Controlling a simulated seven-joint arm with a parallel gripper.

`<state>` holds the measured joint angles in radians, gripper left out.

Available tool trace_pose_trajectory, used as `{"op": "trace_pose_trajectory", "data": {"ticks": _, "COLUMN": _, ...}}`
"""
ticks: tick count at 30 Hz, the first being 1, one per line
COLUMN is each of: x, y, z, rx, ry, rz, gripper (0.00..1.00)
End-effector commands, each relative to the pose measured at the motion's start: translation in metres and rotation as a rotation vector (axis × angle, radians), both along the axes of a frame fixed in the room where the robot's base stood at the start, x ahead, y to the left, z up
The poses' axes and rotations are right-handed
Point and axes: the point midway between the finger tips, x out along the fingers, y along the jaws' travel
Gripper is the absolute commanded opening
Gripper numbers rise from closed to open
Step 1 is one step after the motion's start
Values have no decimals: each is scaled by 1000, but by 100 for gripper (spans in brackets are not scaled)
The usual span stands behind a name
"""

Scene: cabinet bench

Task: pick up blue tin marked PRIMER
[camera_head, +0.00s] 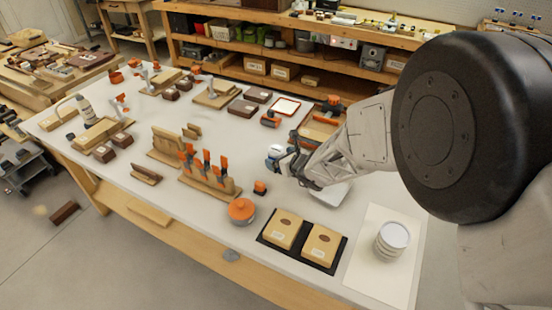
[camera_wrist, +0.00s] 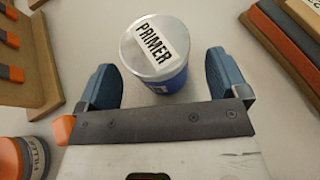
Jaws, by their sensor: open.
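The blue tin marked PRIMER (camera_wrist: 158,50) stands upright on the bench in the wrist view, with a silver lid and a white label. My gripper (camera_wrist: 160,82) is open, with one blue-grey finger on each side of the tin's near part. The tin stands slightly ahead of and between the fingers, and I cannot tell whether either touches it. In the head view the tin (camera_head: 274,151) is small and partly hidden by my gripper (camera_head: 285,162).
An orange-lidded tin (camera_head: 241,210) and a rack of orange-handled tools (camera_head: 208,176) stand to the left. A black tray (camera_head: 301,241) with two tan blocks and a stack of white-lidded tins (camera_head: 392,240) on a pale mat (camera_head: 372,276) are nearer the front.

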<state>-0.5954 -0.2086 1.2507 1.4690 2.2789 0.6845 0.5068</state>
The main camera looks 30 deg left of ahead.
Motion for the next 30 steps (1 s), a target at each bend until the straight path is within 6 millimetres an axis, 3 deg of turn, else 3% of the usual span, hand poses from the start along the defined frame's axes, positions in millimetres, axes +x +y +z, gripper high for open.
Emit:
{"op": "trace_pose_trajectory", "data": {"ticks": 9, "x": 10, "y": 23, "z": -9, "rx": 0, "ry": -2, "rz": 2, "gripper": 92}}
{"op": "trace_pose_trajectory", "data": {"ticks": 27, "x": 11, "y": 25, "z": -10, "rx": 1, "ry": -1, "rz": 1, "gripper": 92}}
{"op": "trace_pose_trajectory", "data": {"ticks": 30, "x": 11, "y": 24, "z": -10, "rx": 1, "ry": -1, "rz": 1, "gripper": 80}}
